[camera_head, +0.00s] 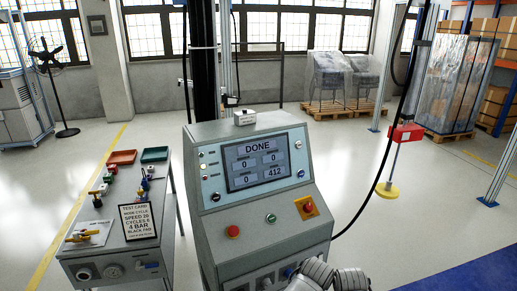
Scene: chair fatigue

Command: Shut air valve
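A grey cart (88,258) stands at the left. On its top is a white plate (98,226) with yellow-handled brass fittings (78,237); its small label is hard to read. The cart's front face carries a round gauge (113,271), a dark round knob (84,273) and a small blue lever (149,265). I cannot tell for sure which fitting is the air valve. Grey-white parts of my arm (322,274) show at the bottom edge, right of centre, in front of the console. No fingertips can be made out. My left gripper is not in view.
A console (262,215) with a screen (257,162) reading DONE and 412 stands mid-view, with red buttons. A narrow gap separates cart and console.

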